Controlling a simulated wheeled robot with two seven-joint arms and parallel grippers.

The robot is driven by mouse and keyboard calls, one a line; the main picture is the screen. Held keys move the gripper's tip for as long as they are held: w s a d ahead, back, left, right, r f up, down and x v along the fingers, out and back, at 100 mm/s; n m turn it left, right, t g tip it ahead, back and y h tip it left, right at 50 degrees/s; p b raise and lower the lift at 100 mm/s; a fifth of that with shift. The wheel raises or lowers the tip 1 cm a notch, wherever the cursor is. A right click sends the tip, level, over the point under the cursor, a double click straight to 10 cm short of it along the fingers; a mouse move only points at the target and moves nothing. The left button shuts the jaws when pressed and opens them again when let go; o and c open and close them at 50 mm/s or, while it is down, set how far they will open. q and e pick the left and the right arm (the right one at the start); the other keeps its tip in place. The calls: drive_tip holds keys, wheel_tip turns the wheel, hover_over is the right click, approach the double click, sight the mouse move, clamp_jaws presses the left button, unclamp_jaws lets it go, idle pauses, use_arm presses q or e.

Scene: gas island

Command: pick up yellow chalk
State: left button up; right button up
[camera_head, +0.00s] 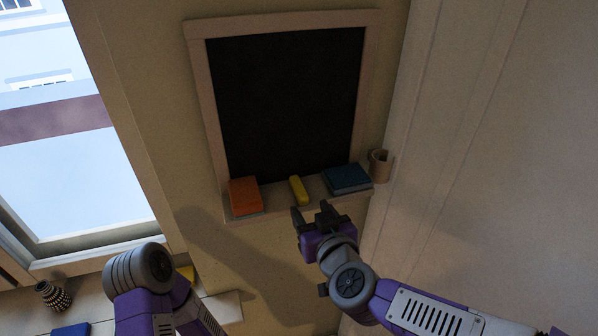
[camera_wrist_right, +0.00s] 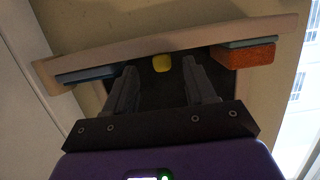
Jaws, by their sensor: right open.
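The yellow chalk (camera_head: 299,190) lies on the ledge under the blackboard, between an orange block and a blue-green block. In the right wrist view the chalk (camera_wrist_right: 162,63) shows end-on between my fingers, beyond their tips. My right gripper (camera_head: 313,212) is open and empty, just in front of the ledge and a little below the chalk, apart from it. Its two fingers (camera_wrist_right: 159,75) also show in the right wrist view. My left arm shows at the lower left of the head view, but its gripper is not visible.
The ledge (camera_head: 283,204) also holds the orange block (camera_head: 245,195) and the blue-green block (camera_head: 347,179). A cup-like holder (camera_head: 380,166) is at its right end. The blackboard (camera_head: 288,105) rises behind. A patterned vase (camera_head: 53,295) stands lower left, below the window.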

sight(299, 188)
drive_tip(key=w, duration=0.2)
drive_tip(key=w+a+b, duration=0.1)
drive_tip(key=w+a, duration=0.1)
drive_tip(key=w, duration=0.1)
drive_tip(key=shift+w+r+b, duration=0.3)
drive_tip(key=shift+w+b, duration=0.05)
drive_tip(key=shift+b, duration=0.05)
drive_tip(key=shift+w+a, duration=0.15)
drive_tip(key=shift+w, duration=0.25)
drive_tip(key=shift+t, duration=0.3)
clamp_jaws()
drive_tip(key=shift+s+r, duration=0.1)
